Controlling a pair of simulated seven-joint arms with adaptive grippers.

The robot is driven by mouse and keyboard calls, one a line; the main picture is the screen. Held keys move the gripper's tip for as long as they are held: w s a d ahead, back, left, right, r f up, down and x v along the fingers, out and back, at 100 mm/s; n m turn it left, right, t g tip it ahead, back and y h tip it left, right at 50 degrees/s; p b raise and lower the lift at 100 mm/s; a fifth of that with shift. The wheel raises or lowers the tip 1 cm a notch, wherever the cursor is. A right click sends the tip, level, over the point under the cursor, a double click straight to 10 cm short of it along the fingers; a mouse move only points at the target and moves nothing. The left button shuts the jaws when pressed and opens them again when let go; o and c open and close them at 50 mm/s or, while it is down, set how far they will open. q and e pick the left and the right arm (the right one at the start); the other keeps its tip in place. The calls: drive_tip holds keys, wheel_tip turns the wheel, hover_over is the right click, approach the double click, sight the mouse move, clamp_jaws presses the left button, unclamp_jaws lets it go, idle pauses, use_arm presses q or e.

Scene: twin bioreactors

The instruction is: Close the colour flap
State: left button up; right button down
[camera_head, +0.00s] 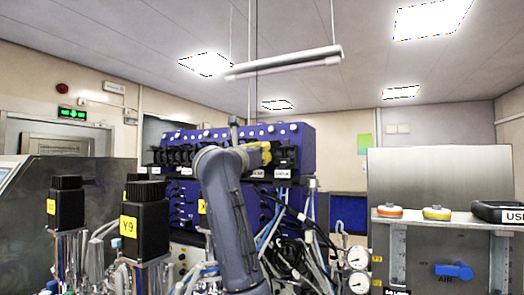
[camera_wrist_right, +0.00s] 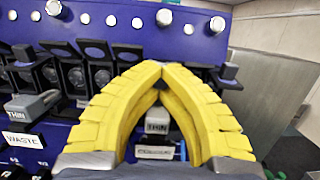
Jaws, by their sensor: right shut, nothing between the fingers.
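My right gripper (camera_wrist_right: 160,72) has yellow fingers whose tips meet; it is shut and empty. In the head view the gripper (camera_head: 262,152) is at the front of the blue pump unit (camera_head: 296,132), towards its right end. In the wrist view black flaps (camera_wrist_right: 97,50) stand raised in a row along the blue panel (camera_wrist_right: 172,17). The fingers are in front of this row and hide part of it. A white label (camera_wrist_right: 155,152) shows between the fingers, but I cannot read it. I cannot tell which flap is the colour one. My left gripper is not in view.
A grey pump head marked THIN (camera_wrist_right: 32,104) and a WASTE label (camera_wrist_right: 22,140) are left of the fingers. Cables and tubes (camera_head: 285,235) hang below the unit.

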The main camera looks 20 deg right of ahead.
drive_tip(key=shift+r, duration=0.1)
drive_tip(key=c, duration=1.4)
unclamp_jaws()
wheel_tip(320, 180, up, 10)
